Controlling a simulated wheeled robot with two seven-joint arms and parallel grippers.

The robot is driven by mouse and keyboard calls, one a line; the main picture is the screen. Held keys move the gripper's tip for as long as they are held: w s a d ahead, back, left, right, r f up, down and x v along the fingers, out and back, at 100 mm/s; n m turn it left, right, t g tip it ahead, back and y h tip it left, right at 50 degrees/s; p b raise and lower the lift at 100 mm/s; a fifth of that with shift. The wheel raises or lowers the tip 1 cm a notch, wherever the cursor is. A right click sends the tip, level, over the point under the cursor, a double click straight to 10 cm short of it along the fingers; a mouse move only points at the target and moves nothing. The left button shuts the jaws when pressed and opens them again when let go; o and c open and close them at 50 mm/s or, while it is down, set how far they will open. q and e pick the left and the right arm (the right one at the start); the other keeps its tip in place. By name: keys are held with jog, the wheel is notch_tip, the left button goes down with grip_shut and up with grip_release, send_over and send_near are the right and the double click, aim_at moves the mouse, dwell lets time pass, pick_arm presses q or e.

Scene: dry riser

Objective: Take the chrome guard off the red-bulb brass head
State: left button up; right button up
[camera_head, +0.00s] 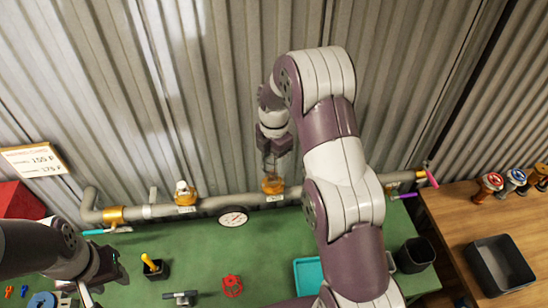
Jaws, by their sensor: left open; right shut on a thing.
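My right gripper (271,166) reaches down to a brass head (273,186) on the grey pipe. It is shut on what looks like the chrome guard, just above the brass body. The guard and the bulb are too small and covered to make out, so I cannot tell the bulb's colour or whether guard and head touch. Another brass head (186,197) with a pale top stands upright on the pipe to the left. My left gripper (92,293) is open at the lower left, over the green bench and away from the pipe.
The grey pipe (235,201) carries a gauge (233,216). The green bench (200,260) holds a red valve wheel (232,286), a teal tray (308,275) and a black cup (415,255). Several coloured heads and a black bin (500,265) stand on the wooden table at right.

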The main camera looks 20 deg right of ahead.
notch_tip(320, 180, up, 2)
jog(key=shift+r+p, duration=0.1)
jog(key=shift+p, duration=0.45)
jog(key=shift+r, duration=0.95)
